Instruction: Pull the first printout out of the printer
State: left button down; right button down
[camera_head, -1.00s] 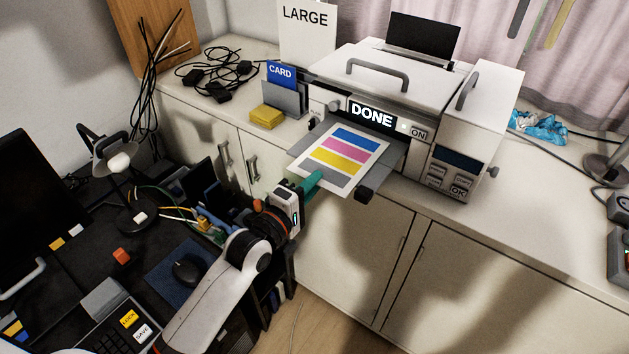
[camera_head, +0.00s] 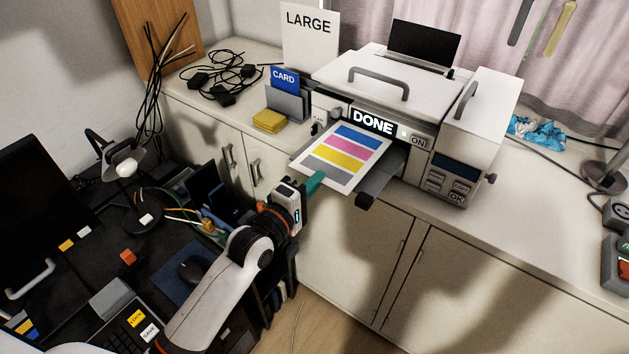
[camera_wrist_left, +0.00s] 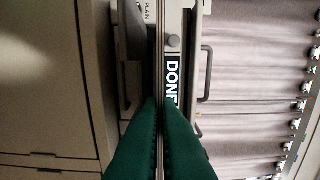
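The printer (camera_head: 405,85) stands on the counter with its display reading DONE. The printout (camera_head: 343,160), a white sheet with blue, pink, yellow and grey bands, sticks out of its front over the grey output tray (camera_head: 381,178). The sheet's outer edge appears a little above the tray. My left gripper (camera_head: 316,181) is at the sheet's near left edge. In the left wrist view its green fingers (camera_wrist_left: 160,105) are closed together on the thin sheet, seen edge-on. Whether the sheet's far end is clear of the slot cannot be told. My right gripper is not in view.
A blue CARD packet (camera_head: 284,78) stands in a grey holder beside yellow cards (camera_head: 269,121), left of the printer. A LARGE sign (camera_head: 309,38) and black cables (camera_head: 222,72) are behind. A dark desk fills the lower left. The space in front of the cupboards is open.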

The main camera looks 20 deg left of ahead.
pick_arm(q)
jog(key=s+a+r+p, duration=0.2)
jog(key=s+p, duration=0.2)
jog(key=s, duration=0.2)
jog(key=s+a+r+p, duration=0.2)
jog(key=s+p, duration=0.1)
jog(key=s, duration=0.4)
jog(key=shift+a+r+p, duration=0.4)
jog(key=shift+f, duration=0.1)
